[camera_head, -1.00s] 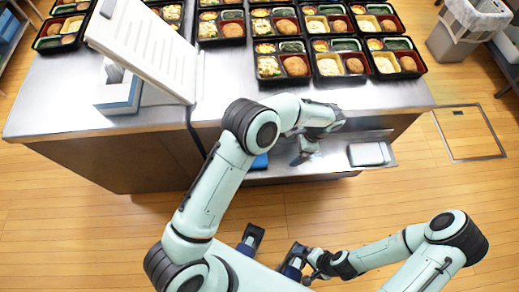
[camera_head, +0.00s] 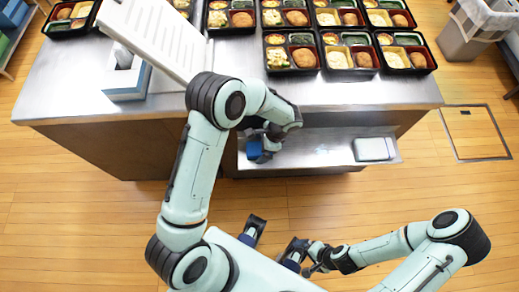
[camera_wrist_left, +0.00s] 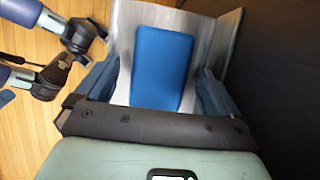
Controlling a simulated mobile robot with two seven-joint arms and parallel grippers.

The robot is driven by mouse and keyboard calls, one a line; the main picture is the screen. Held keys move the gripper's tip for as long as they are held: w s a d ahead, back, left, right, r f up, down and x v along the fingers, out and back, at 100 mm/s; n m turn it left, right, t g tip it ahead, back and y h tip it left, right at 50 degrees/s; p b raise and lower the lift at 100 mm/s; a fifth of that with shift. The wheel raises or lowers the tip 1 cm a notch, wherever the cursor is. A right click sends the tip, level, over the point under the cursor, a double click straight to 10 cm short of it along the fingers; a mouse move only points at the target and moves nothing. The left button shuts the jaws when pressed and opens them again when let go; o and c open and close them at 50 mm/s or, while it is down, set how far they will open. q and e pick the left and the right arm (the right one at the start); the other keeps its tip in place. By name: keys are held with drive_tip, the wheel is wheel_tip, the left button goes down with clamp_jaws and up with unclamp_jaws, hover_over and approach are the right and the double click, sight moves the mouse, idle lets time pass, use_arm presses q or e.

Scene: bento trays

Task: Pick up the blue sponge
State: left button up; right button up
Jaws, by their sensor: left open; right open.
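The blue sponge (camera_head: 253,149) lies on a metal shelf (camera_head: 315,153) below the counter front, at the shelf's left end. In the left wrist view the sponge (camera_wrist_left: 162,66) is a flat blue block lying on the metal surface. My left gripper (camera_head: 266,146) is open above the sponge and partly covers it in the head view. In the left wrist view its fingers (camera_wrist_left: 155,88) stand on either side of the sponge, with gaps showing. Whether they are down at the sponge's height I cannot tell. My right gripper (camera_head: 310,266) is low near my base, small and partly hidden.
A grey-white box (camera_head: 373,149) lies at the shelf's right end. The metal counter (camera_head: 330,93) above holds several filled bento trays (camera_head: 291,53), a white slanted panel (camera_head: 160,35) and a blue-and-white box (camera_head: 126,82). A bin (camera_head: 470,35) stands at the right. The shelf's middle is clear.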

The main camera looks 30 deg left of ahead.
use_arm(q)
drive_tip(key=shift+x, duration=0.85)
drive_tip(key=shift+f, duration=0.2)
drive_tip(key=c, duration=1)
